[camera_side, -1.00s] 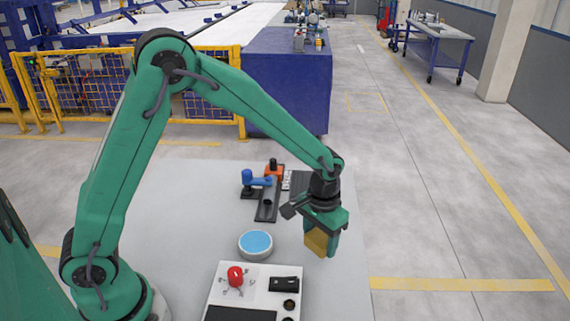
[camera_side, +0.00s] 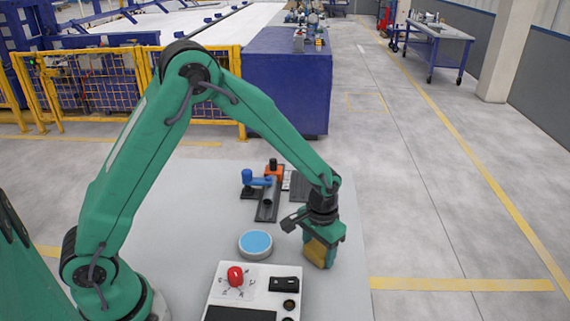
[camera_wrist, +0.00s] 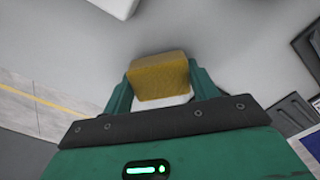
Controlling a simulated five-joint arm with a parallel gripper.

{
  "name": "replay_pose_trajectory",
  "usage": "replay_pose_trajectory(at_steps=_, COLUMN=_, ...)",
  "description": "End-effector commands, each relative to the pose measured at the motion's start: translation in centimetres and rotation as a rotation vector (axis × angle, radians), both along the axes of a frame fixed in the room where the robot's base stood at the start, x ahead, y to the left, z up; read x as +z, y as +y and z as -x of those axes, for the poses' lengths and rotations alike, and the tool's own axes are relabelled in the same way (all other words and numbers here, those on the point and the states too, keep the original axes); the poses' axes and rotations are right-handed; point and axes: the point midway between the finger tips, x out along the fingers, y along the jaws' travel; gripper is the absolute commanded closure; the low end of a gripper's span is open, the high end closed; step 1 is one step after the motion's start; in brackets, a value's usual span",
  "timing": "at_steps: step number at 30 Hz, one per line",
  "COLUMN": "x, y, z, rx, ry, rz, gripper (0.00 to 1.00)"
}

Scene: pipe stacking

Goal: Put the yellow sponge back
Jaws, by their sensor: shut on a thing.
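The yellow sponge (camera_side: 316,252) is a small yellow-brown block, held between the fingers of my gripper (camera_side: 322,250) in the side view. It hangs low over the right part of the grey table; whether it touches the surface I cannot tell. In the wrist view the sponge (camera_wrist: 160,77) sits between the two green fingers of my gripper (camera_wrist: 160,85), with a small white patch showing below it. My gripper is shut on it.
A round blue-topped white dish (camera_side: 255,243) stands left of my gripper. A white panel (camera_side: 255,285) with a red knob is in front. A blue and orange pipe fixture (camera_side: 267,190) stands behind. The table's right edge (camera_side: 362,230) is close to my gripper.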

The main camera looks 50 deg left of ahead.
Motion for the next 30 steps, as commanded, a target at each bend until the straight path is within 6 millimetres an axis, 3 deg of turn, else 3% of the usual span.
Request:
replay_pose_trajectory(at_steps=6, x=-0.3, y=0.0, z=0.0, rx=0.000, ry=0.000, rz=0.000, gripper=0.60)
replay_pose_trajectory(at_steps=7, x=-0.3, y=0.0, z=0.0, rx=0.000, ry=0.000, rz=0.000, gripper=0.40)
replay_pose_trajectory(at_steps=10, x=-0.3, y=0.0, z=0.0, rx=0.000, ry=0.000, rz=0.000, gripper=0.20)
replay_pose_trajectory(at_steps=23, x=0.0, y=0.0, z=0.0, rx=0.000, ry=-0.001, rz=0.000, gripper=0.20)
replay_pose_trajectory(at_steps=30, x=1.9, y=0.0, z=-0.1, rx=0.000, ry=-0.003, rz=0.001, gripper=0.20)
